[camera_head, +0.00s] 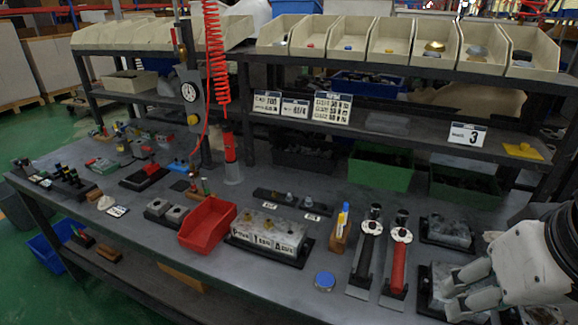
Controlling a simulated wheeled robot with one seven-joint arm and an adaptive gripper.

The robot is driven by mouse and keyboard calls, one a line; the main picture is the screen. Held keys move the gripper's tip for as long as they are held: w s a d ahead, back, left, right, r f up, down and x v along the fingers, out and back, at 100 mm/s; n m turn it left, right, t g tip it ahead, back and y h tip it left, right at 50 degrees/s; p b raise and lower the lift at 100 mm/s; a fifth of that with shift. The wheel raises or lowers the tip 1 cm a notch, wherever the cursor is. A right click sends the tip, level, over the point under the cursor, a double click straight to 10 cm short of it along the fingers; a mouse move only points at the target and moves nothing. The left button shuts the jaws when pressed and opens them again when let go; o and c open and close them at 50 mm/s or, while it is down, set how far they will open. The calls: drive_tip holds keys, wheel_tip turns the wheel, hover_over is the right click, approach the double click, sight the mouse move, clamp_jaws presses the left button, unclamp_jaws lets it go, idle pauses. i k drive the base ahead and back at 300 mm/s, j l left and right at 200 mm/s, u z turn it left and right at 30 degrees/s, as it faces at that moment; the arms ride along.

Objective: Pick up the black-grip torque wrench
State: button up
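Two torque wrenches lie side by side in dark holders on the right part of the grey workbench (150,245). The left one is the black-grip torque wrench (364,253), with a round silver head (372,228) toward the back. The right one is the red-grip torque wrench (398,265), also with a round silver head. My gripper (449,296) is at the lower right, to the right of both wrenches and apart from them. Its light grey fingers point left with a gap between them, and nothing shows in the gap. It partly hides a metal block behind it.
A pen holder (340,232) stands just left of the black-grip wrench, and a blue round cap (325,280) lies in front of it. A valve block (268,234) and a red bin (208,223) are further left. Metal blocks (446,231) lie to the right. A shelf (390,135) spans the back.

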sight(363, 267)
drive_tip(key=i+j+z, duration=0.2)
drive_tip(key=j, duration=0.2)
drive_tip(key=j+z, duration=0.2)
drive_tip(key=j, duration=0.25)
drive_tip(key=i+j+z, duration=0.2)
drive_tip(key=j, duration=0.25)
drive_tip(key=k, duration=0.05)
